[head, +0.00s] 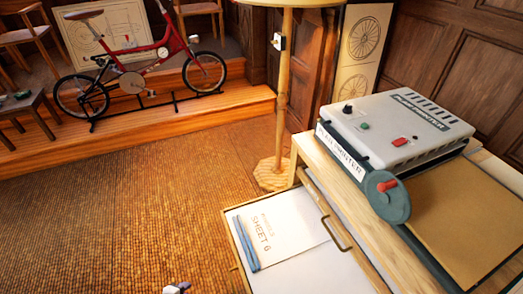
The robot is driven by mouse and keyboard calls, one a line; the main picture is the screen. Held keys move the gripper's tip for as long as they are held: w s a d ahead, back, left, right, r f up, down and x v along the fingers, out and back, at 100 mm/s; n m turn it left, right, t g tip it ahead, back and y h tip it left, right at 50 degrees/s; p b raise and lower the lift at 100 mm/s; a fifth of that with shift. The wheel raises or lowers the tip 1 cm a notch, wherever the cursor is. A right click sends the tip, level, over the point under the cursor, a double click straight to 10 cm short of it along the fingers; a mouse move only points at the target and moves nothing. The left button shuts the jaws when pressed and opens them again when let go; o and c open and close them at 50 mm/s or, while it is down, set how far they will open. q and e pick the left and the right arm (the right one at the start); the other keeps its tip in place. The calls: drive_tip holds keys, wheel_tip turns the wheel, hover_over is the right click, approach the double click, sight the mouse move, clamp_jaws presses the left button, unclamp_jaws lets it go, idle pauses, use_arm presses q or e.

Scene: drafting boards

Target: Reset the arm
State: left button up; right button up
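A small white, dark and purple part (177,288) shows at the bottom edge, left of centre, over the brown floor. It looks like a bit of my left gripper, but most of it is cut off and its fingers cannot be made out. It is apart from the furniture. My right gripper is not in view. A grey printer machine (398,128) stands on a wooden cabinet at the right. A dark green disc (388,203) with a red knob (387,184) is on its near side. No other arm that the task could mean is clearly seen.
A drawer (331,232) stands open from the cabinet, with a white sheet marked "SHEET 6" (282,228) and blue strips (245,243) inside. A wooden post (283,95) stands behind it. A red bicycle (140,65) is on the raised step. The floor (130,200) at left is clear.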

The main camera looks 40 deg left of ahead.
use_arm(q)
drive_tip(key=w+d+r+n+g+h+p, duration=0.1)
drive_tip(key=d+r+n+g+p, duration=0.2)
drive_tip(key=d+r, duration=0.65)
drive_tip(key=w+d+r+n+h+p, duration=0.1)
drive_tip(key=d+r+n+p, duration=0.3)
drive_tip(key=r, duration=1.1)
drive_tip(key=w+d+r+n+g+h+p, duration=0.1)
drive_tip(key=d+r+n+g+p, duration=0.2)
drive_tip(key=d+r, duration=0.7)
wheel_tip(320, 180, up, 41)
drive_tip(key=a+t+p, duration=0.1)
drive_tip(key=a+p, duration=0.1)
drive_tip(key=p, duration=3.8)
drive_tip(key=shift+w+f, duration=0.2)
drive_tip(key=shift+s, duration=0.1)
